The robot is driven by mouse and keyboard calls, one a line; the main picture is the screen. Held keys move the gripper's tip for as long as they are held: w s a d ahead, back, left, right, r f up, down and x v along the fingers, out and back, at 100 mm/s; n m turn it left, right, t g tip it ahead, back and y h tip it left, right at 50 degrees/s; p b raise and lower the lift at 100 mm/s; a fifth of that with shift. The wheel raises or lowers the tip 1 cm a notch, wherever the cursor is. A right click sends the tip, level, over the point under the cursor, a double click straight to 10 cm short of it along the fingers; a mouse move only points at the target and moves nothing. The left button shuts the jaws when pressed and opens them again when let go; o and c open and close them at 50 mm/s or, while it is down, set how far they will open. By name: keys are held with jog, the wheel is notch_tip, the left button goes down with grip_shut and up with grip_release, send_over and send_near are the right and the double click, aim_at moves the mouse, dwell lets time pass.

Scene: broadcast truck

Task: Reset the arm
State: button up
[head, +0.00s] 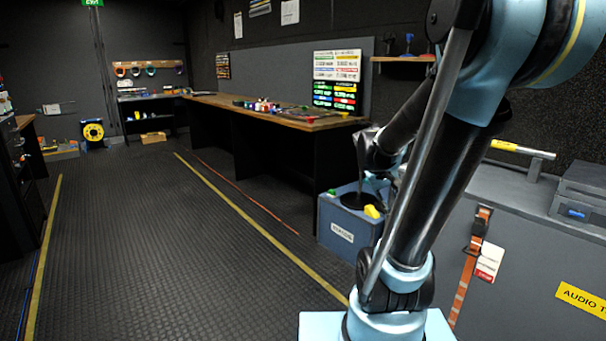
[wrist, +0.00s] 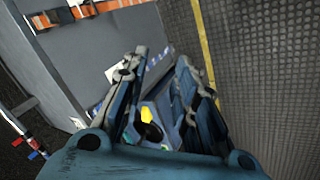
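My arm rises from its pale blue base at the lower right of the head view. My gripper (head: 363,165) hangs over a grey-blue bin (head: 340,235), partly hidden behind an arm link. In the wrist view my gripper (wrist: 162,65) shows two fingers spread apart with a gap between them. Nothing is held between them. The bin (wrist: 150,100) appears below, beyond the fingers. It holds a dark round thing, a yellow item (head: 372,211) and a small green item (head: 331,192).
A grey case (head: 520,240) with an orange strap (head: 468,265) stands close on the right. A long wooden workbench (head: 285,115) with small items runs along the right wall. The dark ribbed floor (head: 150,230) at left is open, marked with yellow lines.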

jog(key=s+a+f+y, duration=0.2)
jog(key=s+a+f, duration=0.1)
jog(key=s, duration=0.5)
jog(key=s+a+f+y, duration=0.3)
jog(key=s+a, duration=0.3)
jog(key=s, duration=0.2)
jog(key=shift+a+m, duration=0.25)
jog(key=shift+m, duration=0.05)
jog(key=shift+w+f, duration=0.25)
jog(key=shift+w, duration=0.15)
